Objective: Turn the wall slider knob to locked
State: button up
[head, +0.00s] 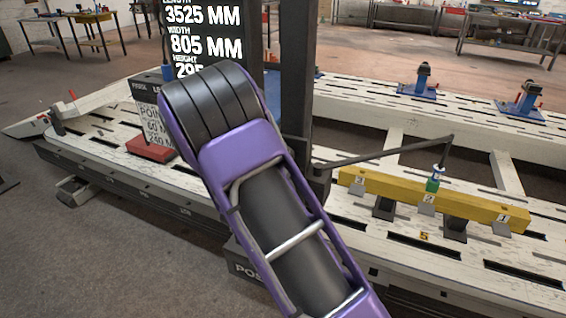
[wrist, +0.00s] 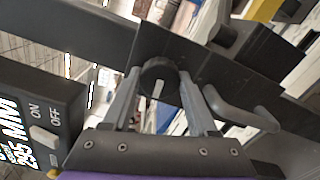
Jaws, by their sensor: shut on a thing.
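The knob (wrist: 159,78) is a round dark disc with a pale pointer mark, set on a dark grey slider plate (wrist: 205,62). In the wrist view my gripper (wrist: 160,82) has one grey finger on each side of the knob and is shut on it. The pale mark runs from the knob's middle toward the gripper's palm. No lock label is readable beside the knob. In the head view my purple arm hides the gripper and the knob, in front of the dark upright post (head: 297,80).
A curved grey handle (wrist: 240,112) sits just right of my fingers. A box with an ON/OFF switch (wrist: 43,137) is at left. A thin jointed arm (head: 390,153) reaches from the post over a yellow beam (head: 395,193) on the white bench. A measurement display (head: 208,40) stands behind.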

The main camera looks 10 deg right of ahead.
jog(key=shift+m, duration=0.5)
jog(key=o, duration=1.4)
jog(key=v, duration=1.7)
jog(key=shift+s+a, duration=0.1)
jog(key=shift+s, duration=0.05)
jog(key=shift+r, duration=0.15)
